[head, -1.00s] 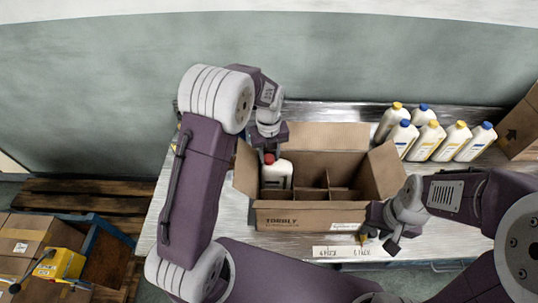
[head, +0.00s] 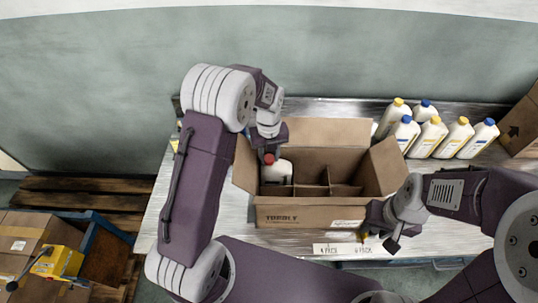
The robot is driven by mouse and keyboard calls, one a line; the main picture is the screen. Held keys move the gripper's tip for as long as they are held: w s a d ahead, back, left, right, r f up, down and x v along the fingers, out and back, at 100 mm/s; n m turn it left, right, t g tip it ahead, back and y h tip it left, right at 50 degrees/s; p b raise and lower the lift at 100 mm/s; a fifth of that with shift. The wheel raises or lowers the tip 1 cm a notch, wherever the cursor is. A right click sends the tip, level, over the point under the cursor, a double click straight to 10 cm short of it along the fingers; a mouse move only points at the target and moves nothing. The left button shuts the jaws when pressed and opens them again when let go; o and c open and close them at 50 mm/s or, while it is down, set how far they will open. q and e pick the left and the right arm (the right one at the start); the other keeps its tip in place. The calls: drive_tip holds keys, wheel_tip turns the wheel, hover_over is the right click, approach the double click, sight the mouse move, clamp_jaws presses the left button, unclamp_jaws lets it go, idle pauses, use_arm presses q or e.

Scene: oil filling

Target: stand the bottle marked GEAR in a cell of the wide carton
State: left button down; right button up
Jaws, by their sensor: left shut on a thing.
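The wide carton (head: 345,215) stands open on the bench, with dividers making several cells. A white bottle with a red cap (head: 281,174) is in the carton's left back part, upright or nearly so. Its lower part is hidden by the carton walls, and I cannot read its marking. My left gripper (head: 268,151) is above it, shut on the bottle near the cap. My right gripper (head: 382,232) is beside the carton's front right corner, apart from the bottle. I cannot tell whether its jaws are open.
Several white bottles with yellow or blue caps (head: 433,136) stand at the back right of the bench. A brown box (head: 525,125) is at the far right. Labels (head: 341,249) lie along the front edge. The carton's other visible cells look empty.

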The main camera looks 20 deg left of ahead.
use_arm(q)
drive_tip(key=shift+f, duration=0.45)
drive_tip(key=c, duration=1)
unclamp_jaws()
drive_tip(key=shift+o, duration=0.5)
wheel_tip(320, 180, up, 9)
drive_tip(key=shift+f+b, duration=0.1)
drive_tip(key=shift+b, duration=0.8)
drive_tip(key=shift+d+r, duration=0.1)
drive_tip(key=shift+r, duration=0.1)
